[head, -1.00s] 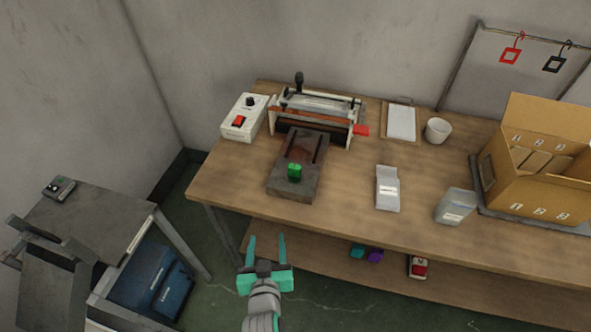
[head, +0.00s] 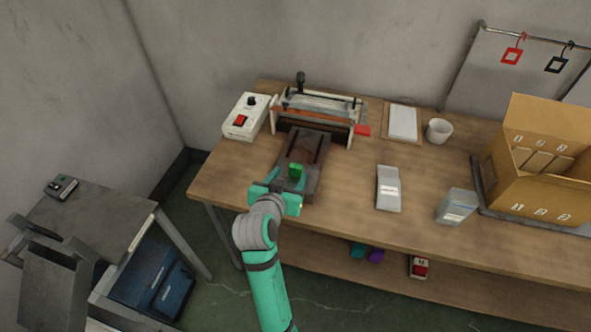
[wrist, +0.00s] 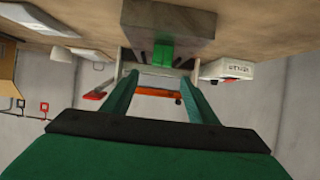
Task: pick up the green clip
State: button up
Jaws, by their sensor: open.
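The green clip (head: 297,171) sits on the front part of the dark grey slab (head: 308,178) that stands before the press on the workbench. In the wrist view the clip (wrist: 163,54) shows upside down, beyond the fingertips and roughly in line with the gap between them. My gripper (head: 281,186) is at the bench's front edge, close to the near side of the clip, and partly hides the slab's front. Its two teal fingers (wrist: 161,80) are apart with nothing between them. I cannot tell the exact distance from fingertips to clip.
The press (head: 314,113) stands behind the slab. A white control box (head: 245,117) with a red switch is to its left. Pale packets (head: 388,188) (head: 456,205), a white cup (head: 438,130) and an open cardboard box (head: 540,165) are to the right. Bare bench lies between slab and packets.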

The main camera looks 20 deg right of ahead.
aim_at(295, 167)
jog(key=shift+f+x, duration=0.15)
jog(key=shift+x, duration=1.6)
jog(key=shift+f+x, duration=0.1)
jog(key=shift+x, duration=1.7)
jog(key=shift+s+a, duration=0.1)
jog(key=shift+a, duration=0.05)
jog(key=c, duration=1.1)
